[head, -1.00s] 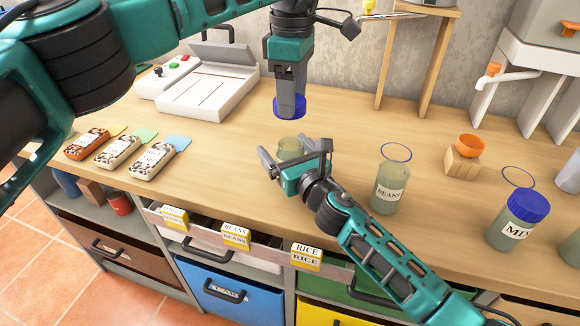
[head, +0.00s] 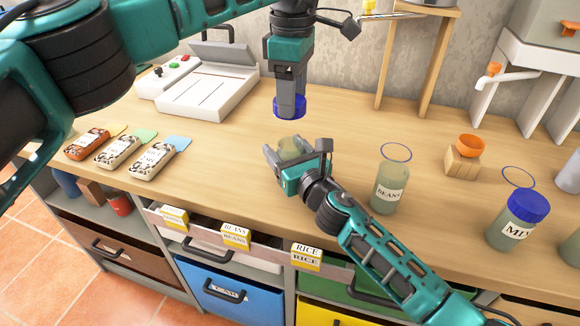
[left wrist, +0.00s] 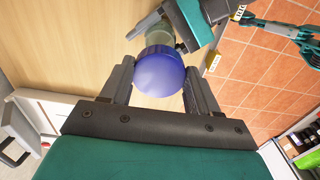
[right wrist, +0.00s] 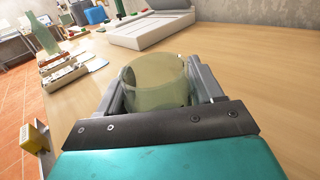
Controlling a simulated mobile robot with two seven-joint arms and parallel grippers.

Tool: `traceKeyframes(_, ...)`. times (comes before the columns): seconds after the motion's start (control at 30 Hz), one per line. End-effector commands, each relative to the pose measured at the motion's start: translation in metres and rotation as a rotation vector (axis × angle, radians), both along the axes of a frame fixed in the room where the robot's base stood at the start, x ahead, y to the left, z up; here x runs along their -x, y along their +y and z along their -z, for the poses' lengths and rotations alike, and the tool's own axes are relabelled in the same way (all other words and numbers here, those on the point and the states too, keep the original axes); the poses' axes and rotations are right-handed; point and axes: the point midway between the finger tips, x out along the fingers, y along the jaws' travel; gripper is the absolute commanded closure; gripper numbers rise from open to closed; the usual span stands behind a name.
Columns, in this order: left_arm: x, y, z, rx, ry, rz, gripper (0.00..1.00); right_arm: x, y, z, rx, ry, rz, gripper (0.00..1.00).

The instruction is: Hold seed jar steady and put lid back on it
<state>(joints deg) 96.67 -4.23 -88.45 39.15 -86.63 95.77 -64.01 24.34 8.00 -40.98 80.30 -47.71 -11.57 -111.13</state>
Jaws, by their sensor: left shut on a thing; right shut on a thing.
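The seed jar (head: 291,147) is a small greenish see-through jar, open at the top, on the wooden bench. My right gripper (head: 297,152) is shut around its sides; the right wrist view shows the jar (right wrist: 156,85) between both fingers. My left gripper (head: 289,92) points down and is shut on the round blue lid (head: 289,108). The lid is above the jar and apart from it in the head view. In the left wrist view the lid (left wrist: 160,73) lies between the fingers and covers part of the jar (left wrist: 158,38). The jar's lower part is hidden by my right gripper.
A BEANS jar (head: 390,186) without a lid stands to the right, beside a blue-lidded jar (head: 517,220) and an orange funnel on a wooden block (head: 463,157). Seed packets (head: 153,160) lie at the left. A grey-white machine (head: 205,92) stands behind. Bench between is clear.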

Motion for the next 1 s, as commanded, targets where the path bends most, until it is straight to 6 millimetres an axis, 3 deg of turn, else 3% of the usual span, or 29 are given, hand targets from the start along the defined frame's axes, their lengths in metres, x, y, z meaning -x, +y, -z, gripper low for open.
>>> traceKeyframes(0.17,0.000,0.000,0.003,0.000,0.001,0.000,0.67,0.000,0.000,0.001,0.001,0.000,0.000,0.89)
traceKeyframes(0.53,0.000,0.000,0.049,-0.001,0.001,-0.001,0.67,0.000,0.000,0.001,0.001,0.000,0.000,0.89)
traceKeyframes(1.0,0.000,-0.001,0.050,-0.002,-0.001,0.000,0.67,0.000,0.000,0.001,0.001,0.000,0.000,0.89)
